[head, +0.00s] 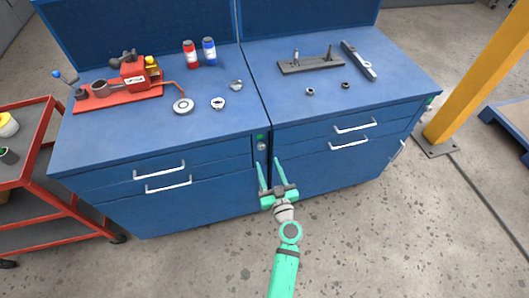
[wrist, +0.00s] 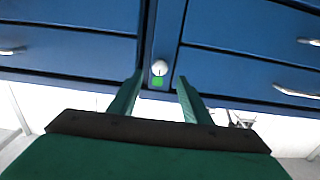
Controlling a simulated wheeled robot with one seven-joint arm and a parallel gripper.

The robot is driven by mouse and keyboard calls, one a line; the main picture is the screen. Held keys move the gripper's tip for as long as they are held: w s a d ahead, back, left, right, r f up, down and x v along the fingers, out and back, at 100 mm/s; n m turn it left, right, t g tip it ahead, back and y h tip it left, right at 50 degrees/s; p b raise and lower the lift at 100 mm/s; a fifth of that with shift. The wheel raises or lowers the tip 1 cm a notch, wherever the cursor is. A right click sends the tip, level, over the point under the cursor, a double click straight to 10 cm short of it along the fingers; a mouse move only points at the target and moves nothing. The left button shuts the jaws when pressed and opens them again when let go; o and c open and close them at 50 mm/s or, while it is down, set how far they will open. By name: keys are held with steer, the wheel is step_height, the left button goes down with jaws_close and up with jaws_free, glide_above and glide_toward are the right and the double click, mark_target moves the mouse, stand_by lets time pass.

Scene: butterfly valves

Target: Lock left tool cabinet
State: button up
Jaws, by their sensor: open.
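The left tool cabinet (head: 160,170) is blue with two drawers. Its round silver lock (head: 261,146) sits on the narrow front strip at its right end, with a green mark (head: 259,136) above it. In the wrist view the lock (wrist: 160,67) shows a small slot, and the green mark (wrist: 158,82) appears below it. My gripper (head: 268,161) is open and empty in front of the strip, just below the lock in the head view. In the wrist view the lock lies between the fingertips (wrist: 160,75). No contact is visible.
The right cabinet (head: 350,160) adjoins the left one, with its own green mark (head: 431,101) at its right end. Drawer handles (head: 168,187) stick out. A red cart (head: 30,190) stands at left, a yellow post (head: 470,80) at right. The floor in front is clear.

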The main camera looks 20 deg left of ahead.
mark_target(262, 148)
steer(key=x, duration=0.5)
steer(key=shift+w+a, duration=0.15)
steer(key=shift+a, duration=0.1)
steer(key=shift+x, duration=0.75)
steer(key=shift+w, duration=0.1)
steer(key=shift+d, duration=0.1)
steer(key=c, duration=1)
